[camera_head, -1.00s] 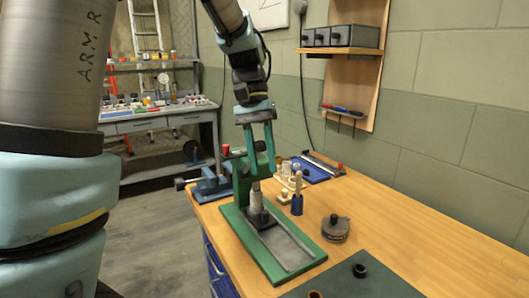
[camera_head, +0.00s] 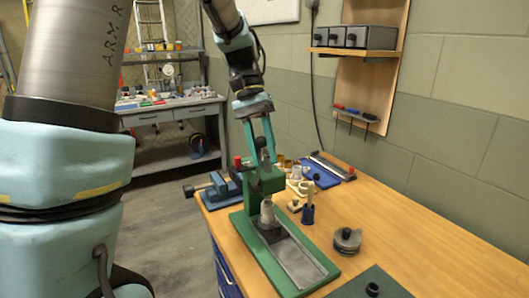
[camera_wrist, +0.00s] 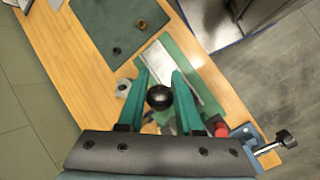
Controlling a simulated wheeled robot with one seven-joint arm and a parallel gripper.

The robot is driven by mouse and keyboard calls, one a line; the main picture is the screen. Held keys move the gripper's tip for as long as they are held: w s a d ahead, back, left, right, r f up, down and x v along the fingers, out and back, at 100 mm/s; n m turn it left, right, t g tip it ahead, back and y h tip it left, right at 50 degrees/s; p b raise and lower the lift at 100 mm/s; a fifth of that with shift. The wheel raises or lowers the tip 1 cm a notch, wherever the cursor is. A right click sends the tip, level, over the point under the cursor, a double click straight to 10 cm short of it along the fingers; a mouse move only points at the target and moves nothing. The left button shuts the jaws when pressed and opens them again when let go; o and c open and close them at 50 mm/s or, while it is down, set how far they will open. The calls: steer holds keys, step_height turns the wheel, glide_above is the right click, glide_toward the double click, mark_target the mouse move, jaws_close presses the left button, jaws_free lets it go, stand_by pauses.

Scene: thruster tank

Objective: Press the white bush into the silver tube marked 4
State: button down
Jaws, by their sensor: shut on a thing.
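A green press (camera_head: 264,183) stands on the wooden bench, its long base toward the viewer. A pale silver-grey tube (camera_head: 267,212) stands upright in a dark seat on the press base. I cannot read a mark on it, nor tell whether the white bush is on its top. My gripper (camera_head: 266,158) is above and behind the tube, at the press head. Its teal fingers are shut on a round black knob (camera_wrist: 159,97), which the wrist view shows between them; it looks like the press lever's knob. The lever is mostly hidden.
A blue vise (camera_head: 217,189) is left of the press. Pale parts and a blue holder (camera_head: 308,214) with a peg stand to its right, with a dark round gauge (camera_head: 346,240) nearer. A green mat (camera_head: 352,287) lies at the front. The right of the bench is clear.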

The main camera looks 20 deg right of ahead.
steer(key=shift+d+r, duration=0.25)
steer(key=shift+r, duration=0.05)
steer(key=c, duration=0.8)
jaws_free()
steer(key=shift+s, duration=0.1)
steer(key=shift+o, duration=1.1)
steer(key=shift+a+f, duration=0.1)
steer(key=shift+f, duration=0.05)
steer(key=d+b+v, duration=0.1)
steer(key=b+v, duration=0.1)
steer(key=v, duration=0.8)
steer(key=shift+w+a+r, duration=0.25)
steer(key=shift+a+r, duration=0.15)
steer(key=shift+a, duration=0.1)
